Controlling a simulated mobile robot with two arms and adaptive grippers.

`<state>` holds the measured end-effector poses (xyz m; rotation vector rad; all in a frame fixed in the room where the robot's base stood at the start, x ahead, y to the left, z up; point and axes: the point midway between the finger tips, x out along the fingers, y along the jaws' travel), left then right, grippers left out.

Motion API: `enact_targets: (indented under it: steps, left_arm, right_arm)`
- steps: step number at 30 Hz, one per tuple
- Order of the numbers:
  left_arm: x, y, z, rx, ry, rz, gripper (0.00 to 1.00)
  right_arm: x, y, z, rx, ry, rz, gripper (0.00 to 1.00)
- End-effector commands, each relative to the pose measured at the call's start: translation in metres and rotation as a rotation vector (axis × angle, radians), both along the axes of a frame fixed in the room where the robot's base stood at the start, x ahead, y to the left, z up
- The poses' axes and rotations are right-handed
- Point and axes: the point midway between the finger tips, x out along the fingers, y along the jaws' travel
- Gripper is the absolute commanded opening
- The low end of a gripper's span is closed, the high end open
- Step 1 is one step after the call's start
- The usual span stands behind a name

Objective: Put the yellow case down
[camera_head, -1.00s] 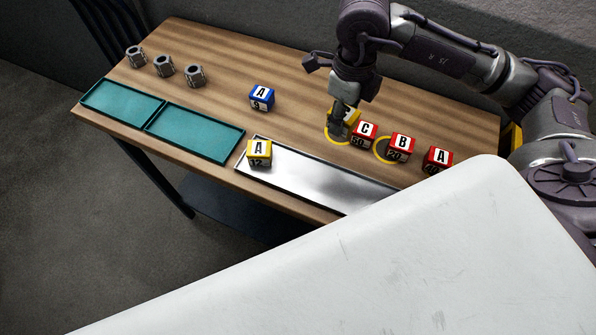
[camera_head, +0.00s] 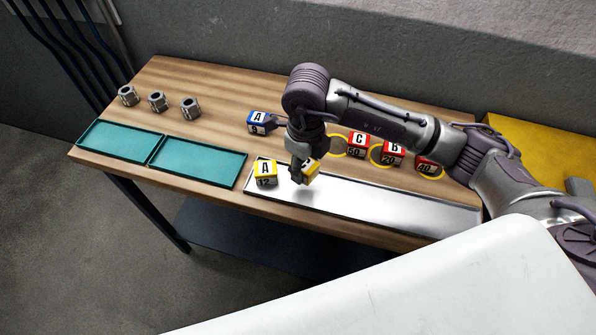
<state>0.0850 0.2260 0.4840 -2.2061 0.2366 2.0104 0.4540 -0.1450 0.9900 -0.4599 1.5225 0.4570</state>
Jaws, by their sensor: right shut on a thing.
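My right gripper (camera_head: 300,178) is shut on a yellow case (camera_head: 311,170). The fingers hide part of this case and its marking. It is over the left part of the long metal tray (camera_head: 400,207); a dark shadow lies on the tray below it, so it seems to be held a little above the surface. Another yellow case (camera_head: 265,173), marked A and 12, stands at the tray's left end, just left of the held case. My left gripper is not in view.
A blue case (camera_head: 257,121) stands behind the tray. Several red cases, such as the one marked C (camera_head: 357,146), stand by yellow rings at the right. Two teal trays (camera_head: 205,165) are empty. Three metal nuts (camera_head: 158,101) stand at the back left. The tray's right part is clear.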

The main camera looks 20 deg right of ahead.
Motion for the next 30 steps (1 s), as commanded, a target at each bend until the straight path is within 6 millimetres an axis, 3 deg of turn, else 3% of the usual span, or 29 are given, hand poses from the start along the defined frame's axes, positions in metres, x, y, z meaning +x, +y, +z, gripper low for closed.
enact_targets:
  steps: [4,15,26,27,30]
  left_arm:
    - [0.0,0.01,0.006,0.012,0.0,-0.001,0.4]
    - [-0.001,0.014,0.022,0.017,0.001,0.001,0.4]
    - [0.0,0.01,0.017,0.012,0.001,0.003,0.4]
    - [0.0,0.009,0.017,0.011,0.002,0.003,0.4]
    - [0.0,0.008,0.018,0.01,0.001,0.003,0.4]
  right_arm:
    - [0.007,0.012,-0.007,0.0,0.0,-0.001,0.05]
    - [0.007,0.014,-0.048,0.0,0.0,-0.001,0.05]
    - [0.008,0.013,-0.054,0.0,-0.001,-0.001,0.05]
    - [0.007,0.013,-0.053,0.0,-0.001,-0.001,0.48]
    - [0.007,0.013,-0.053,0.0,-0.001,-0.001,0.65]
